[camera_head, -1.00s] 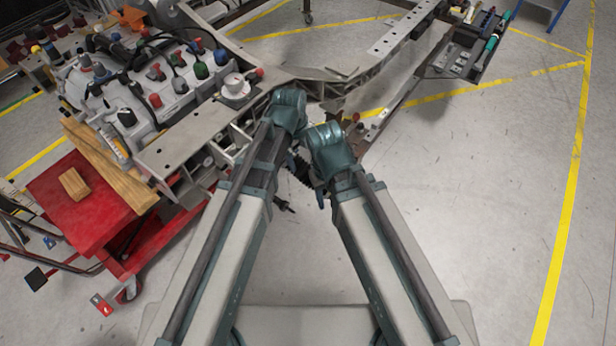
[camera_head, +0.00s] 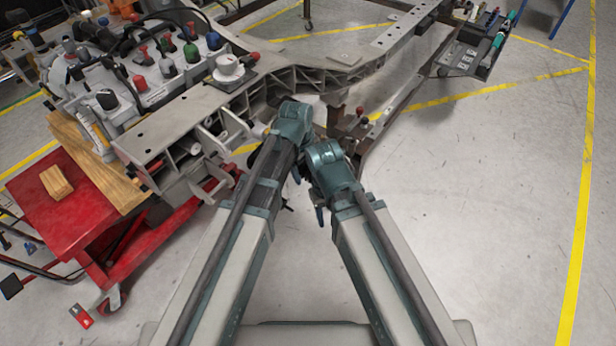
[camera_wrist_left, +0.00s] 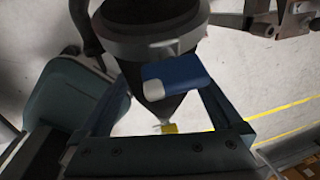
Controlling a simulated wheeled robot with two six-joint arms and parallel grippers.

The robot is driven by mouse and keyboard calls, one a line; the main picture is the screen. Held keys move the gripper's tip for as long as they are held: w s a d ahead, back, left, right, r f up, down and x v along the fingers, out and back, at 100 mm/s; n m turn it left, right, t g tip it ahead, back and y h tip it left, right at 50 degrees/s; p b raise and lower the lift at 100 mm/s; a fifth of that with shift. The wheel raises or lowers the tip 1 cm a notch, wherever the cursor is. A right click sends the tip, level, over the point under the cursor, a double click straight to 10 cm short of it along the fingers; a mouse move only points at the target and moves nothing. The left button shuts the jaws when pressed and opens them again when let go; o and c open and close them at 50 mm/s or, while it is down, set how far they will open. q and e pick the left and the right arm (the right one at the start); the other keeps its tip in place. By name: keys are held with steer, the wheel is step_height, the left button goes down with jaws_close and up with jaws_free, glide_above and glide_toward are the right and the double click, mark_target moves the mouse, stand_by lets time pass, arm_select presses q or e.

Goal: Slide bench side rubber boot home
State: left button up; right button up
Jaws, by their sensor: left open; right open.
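A dark tapered part with a thick ring (camera_wrist_left: 155,45), probably the rubber boot, lies between the fingers of my left gripper (camera_wrist_left: 165,95) in the left wrist view. The fingers are apart, one on each side; I cannot tell whether they touch it. A blue block with a pale corner (camera_wrist_left: 178,75) crosses in front of the dark part; I cannot tell what it belongs to. In the head view my left wrist (camera_head: 293,122) hides its gripper and the boot. My right gripper (camera_head: 320,205) is lower and mostly hidden below its wrist, open, with nothing seen in it.
The metal chassis frame (camera_head: 345,72) rises just beyond both wrists. An engine-like unit (camera_head: 150,75) with coloured caps sits at the left. A red cart (camera_head: 50,215) with wooden blocks (camera_head: 57,181) stands at the lower left. The floor at right is clear, with yellow lines (camera_head: 578,230).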

arm_select(q)
steer(key=shift+d+f, duration=0.1)
steer(key=shift+f, duration=0.45)
arm_select(e)
steer(key=shift+f, duration=0.5)
arm_select(q)
steer(key=shift+c, duration=0.2)
